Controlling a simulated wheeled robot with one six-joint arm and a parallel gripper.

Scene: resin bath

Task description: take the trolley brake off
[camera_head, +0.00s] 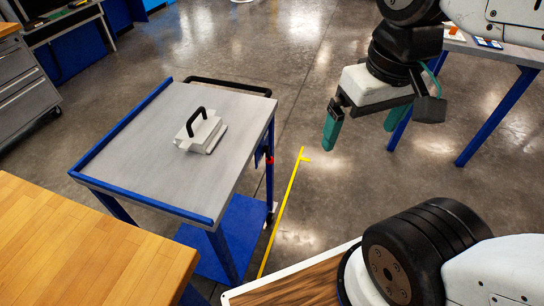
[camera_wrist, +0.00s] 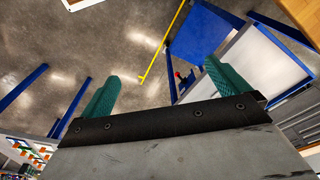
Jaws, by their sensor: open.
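The trolley (camera_head: 150,150) has a grey top with blue edges, blue legs, a lower blue shelf and a black push handle (camera_head: 228,86) at its far end. A small red part (camera_head: 269,159) with black beside it sits on its right side, possibly the brake lever. In the wrist view the trolley (camera_wrist: 262,62) lies at the upper right, and the red part (camera_wrist: 178,75) shows between the fingers, nearer the right one. My gripper (camera_head: 364,126) hangs to the right of the trolley, its teal fingers (camera_wrist: 158,84) apart and empty, touching nothing. The brake's position is unclear.
A white block with a black handle (camera_head: 202,131) sits on the trolley top. A wooden bench (camera_head: 90,245) stands at the near left, grey drawers (camera_head: 22,80) at the far left. A blue-legged table (camera_head: 498,112) stands at the right. Floor with a yellow line (camera_head: 284,208) is clear beside the trolley.

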